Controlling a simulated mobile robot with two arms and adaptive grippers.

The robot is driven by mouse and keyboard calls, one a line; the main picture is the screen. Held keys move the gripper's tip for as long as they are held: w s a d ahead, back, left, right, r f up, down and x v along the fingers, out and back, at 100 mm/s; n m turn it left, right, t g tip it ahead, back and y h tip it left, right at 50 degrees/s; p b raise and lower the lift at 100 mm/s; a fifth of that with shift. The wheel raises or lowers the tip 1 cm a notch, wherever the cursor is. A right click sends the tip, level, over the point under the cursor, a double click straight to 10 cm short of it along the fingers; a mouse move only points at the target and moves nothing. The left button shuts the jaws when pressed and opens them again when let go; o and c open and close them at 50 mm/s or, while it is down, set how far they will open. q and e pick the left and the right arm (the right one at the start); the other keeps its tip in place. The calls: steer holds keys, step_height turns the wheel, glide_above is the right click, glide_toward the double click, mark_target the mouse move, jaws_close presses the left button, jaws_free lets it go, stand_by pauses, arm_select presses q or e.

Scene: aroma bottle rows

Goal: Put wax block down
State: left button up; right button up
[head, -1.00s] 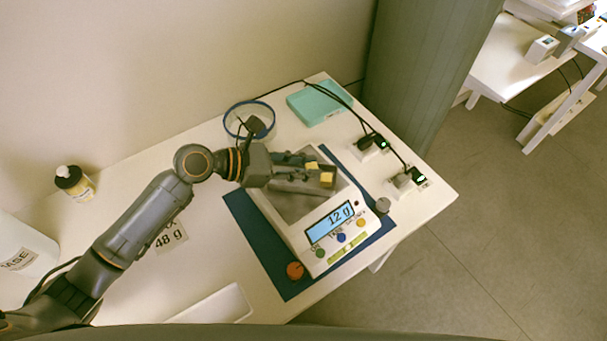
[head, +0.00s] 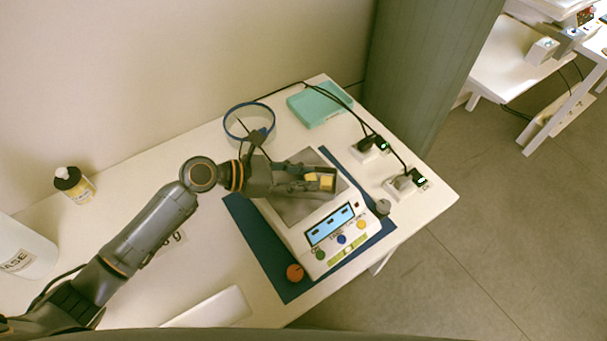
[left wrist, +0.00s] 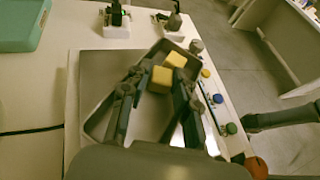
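My left gripper (head: 318,181) reaches over the scale (head: 317,242). A grey metal pan (left wrist: 99,122) lies on the scale's plate. In the left wrist view my left gripper (left wrist: 162,76) has its fingertips inside the pan, one on each side of a yellow wax block (left wrist: 161,79). The fingers appear closed against it. A second yellow block (left wrist: 175,59) lies just beyond it in the pan; it also shows in the head view (head: 327,182). The scale's display shows dashes.
The scale stands on a blue mat (head: 258,248) with an orange knob (head: 295,272). A blue-rimmed round dish (head: 235,134) and a teal box (head: 319,105) are behind. Two small cabled devices (head: 404,186) stand right. A white tray (head: 215,306) is in front.

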arm_select(q)
steer(key=shift+s+f, duration=0.1)
steer(key=shift+a, duration=0.2)
steer(key=v, duration=1.1)
steer(key=shift+a+r+b, duration=0.25)
steer(key=shift+r+b, duration=0.15)
steer(key=shift+r, duration=0.1)
steer(key=shift+s, duration=0.1)
